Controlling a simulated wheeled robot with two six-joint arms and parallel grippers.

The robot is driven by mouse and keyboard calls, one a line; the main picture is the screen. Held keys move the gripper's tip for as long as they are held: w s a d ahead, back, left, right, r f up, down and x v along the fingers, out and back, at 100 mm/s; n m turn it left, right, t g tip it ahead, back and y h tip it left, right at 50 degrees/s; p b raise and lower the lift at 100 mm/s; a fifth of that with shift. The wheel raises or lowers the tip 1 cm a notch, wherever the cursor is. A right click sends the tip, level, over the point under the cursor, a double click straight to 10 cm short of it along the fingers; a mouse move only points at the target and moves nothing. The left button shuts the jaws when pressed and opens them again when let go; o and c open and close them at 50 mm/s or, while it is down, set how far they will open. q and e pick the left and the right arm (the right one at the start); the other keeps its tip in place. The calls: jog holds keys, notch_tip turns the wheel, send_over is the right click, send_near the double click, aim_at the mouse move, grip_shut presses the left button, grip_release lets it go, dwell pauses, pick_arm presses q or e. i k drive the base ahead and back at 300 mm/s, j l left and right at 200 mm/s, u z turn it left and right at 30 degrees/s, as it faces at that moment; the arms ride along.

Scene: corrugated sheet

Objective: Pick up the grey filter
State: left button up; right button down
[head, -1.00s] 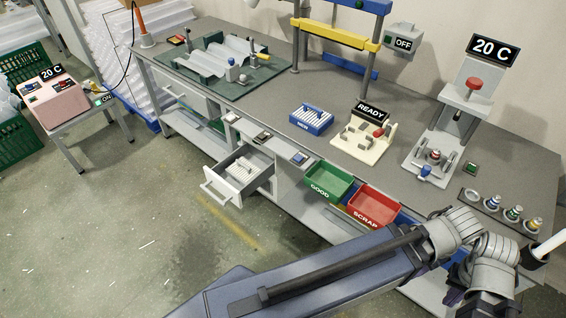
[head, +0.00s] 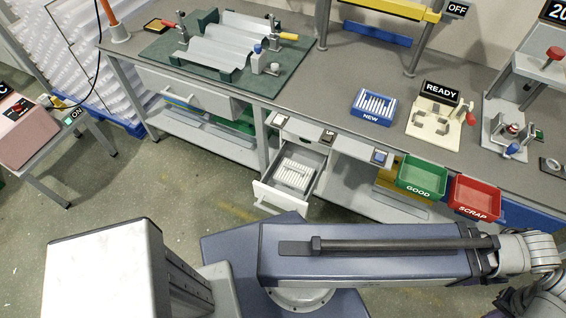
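I cannot make out a grey filter for sure in the head view. Pale, stick-like pieces (head: 295,173) lie in a pulled-out drawer (head: 277,199) under the bench. Similar white pieces (head: 376,104) stand in a blue box labelled NEW (head: 371,118) on the bench. One of my arms crosses the bottom of the view to the right edge, in front of the bench. Its wrist joints show at the right edge, but no gripper fingers are visible. My other gripper is not in view either.
A green GOOD bin (head: 419,191) and a red SCRAP bin (head: 472,210) hang at the bench's front edge. A cream READY fixture (head: 432,122) and a press (head: 511,133) stand on the bench (head: 300,95). A green fixture (head: 180,75) holds corrugated sheet.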

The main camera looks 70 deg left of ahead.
aim_at(295, 176)
jog(key=k+j+z, duration=0.1)
jog(key=k+j, duration=1.4)
jog(key=j, duration=0.1)
